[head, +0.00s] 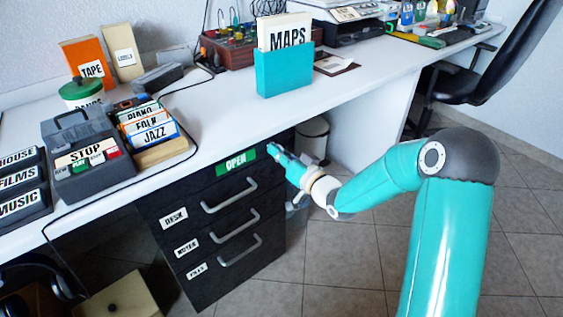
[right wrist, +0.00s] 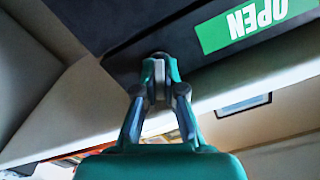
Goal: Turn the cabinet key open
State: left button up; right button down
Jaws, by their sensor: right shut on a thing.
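The black cabinet (head: 190,237) stands under the white desk, with a green OPEN label (head: 236,163) at the upper right of its front. My right gripper (head: 277,152) is at the cabinet's upper right front corner, just right of the label. In the right wrist view, its fingers (right wrist: 159,82) are closed together against a small dark round piece (right wrist: 160,56) on the cabinet face. This looks like the key, mostly hidden between the fingertips, and its angle cannot be made out. The label also shows in the right wrist view (right wrist: 252,24). My left gripper is not in view.
Three drawers with grey handles (head: 229,196) lie below the label. The white desk top (head: 225,130) overhangs the cabinet and holds a teal MAPS box (head: 283,72) and a STOP tape player (head: 82,160). A white bin (head: 313,137) stands right of the cabinet. Tiled floor in front is open.

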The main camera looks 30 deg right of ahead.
jog(key=n+b, duration=0.1)
jog(key=b, duration=0.1)
jog(key=f+n+b, duration=0.1)
jog(key=n, duration=0.1)
jog(key=shift+a+f+b, duration=0.1)
jog(key=shift+b, duration=0.3)
jog(key=shift+r+n+b, duration=0.2)
jog(key=shift+n+b, duration=0.85)
jog(key=shift+n, duration=0.15)
jog(key=c, duration=1.3)
grip_release()
jog(key=shift+r, duration=0.2)
jog(key=s, duration=0.8)
jog(key=s+d, duration=0.1)
jog(key=s, duration=0.3)
